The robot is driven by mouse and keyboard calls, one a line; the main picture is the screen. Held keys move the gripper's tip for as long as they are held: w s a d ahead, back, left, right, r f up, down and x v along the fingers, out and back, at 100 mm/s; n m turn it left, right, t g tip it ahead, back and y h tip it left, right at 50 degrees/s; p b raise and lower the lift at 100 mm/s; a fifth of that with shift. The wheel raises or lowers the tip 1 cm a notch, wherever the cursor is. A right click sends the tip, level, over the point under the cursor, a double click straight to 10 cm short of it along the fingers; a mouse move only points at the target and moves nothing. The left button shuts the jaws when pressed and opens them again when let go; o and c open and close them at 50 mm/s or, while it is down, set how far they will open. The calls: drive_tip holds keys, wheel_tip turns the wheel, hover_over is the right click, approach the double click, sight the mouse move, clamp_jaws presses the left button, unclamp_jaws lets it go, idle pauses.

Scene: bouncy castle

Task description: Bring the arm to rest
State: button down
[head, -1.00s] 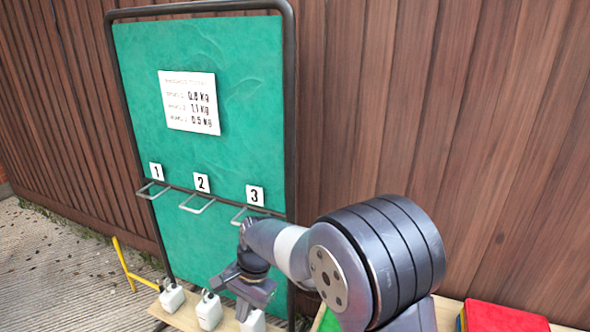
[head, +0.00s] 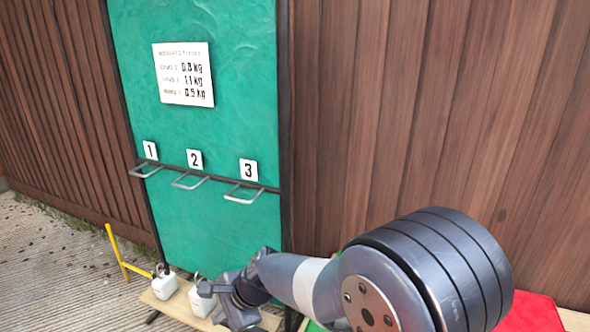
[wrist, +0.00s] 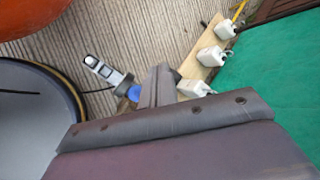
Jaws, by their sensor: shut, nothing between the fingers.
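My arm reaches in from the lower right of the head view. My gripper (head: 220,303) is low, in front of the wooden shelf at the foot of the green board (head: 205,225). It is shut and empty. In the wrist view its shut fingers (wrist: 159,84) stick out past the dark gripper body, beside the white blocks. The arm and gripper cover part of the shelf in the head view.
White hooked blocks (head: 165,285) stand on the shelf (head: 182,306); three show in the wrist view (wrist: 211,56). Wire hooks (head: 190,182) numbered 1 to 3 and a weight sign (head: 184,74) are on the board. A red thing (head: 532,313) lies lower right.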

drive_tip(key=shift+s+d+f+m+t+b, duration=0.15)
drive_tip(key=shift+f+m+t+b, duration=0.05)
drive_tip(key=shift+f+m+b, duration=0.2)
drive_tip(key=shift+s+d+f+m+t+b, duration=0.1)
drive_tip(key=shift+d+f+m+t+b, duration=0.15)
drive_tip(key=shift+f, duration=0.2)
drive_tip(key=shift+a, duration=0.1)
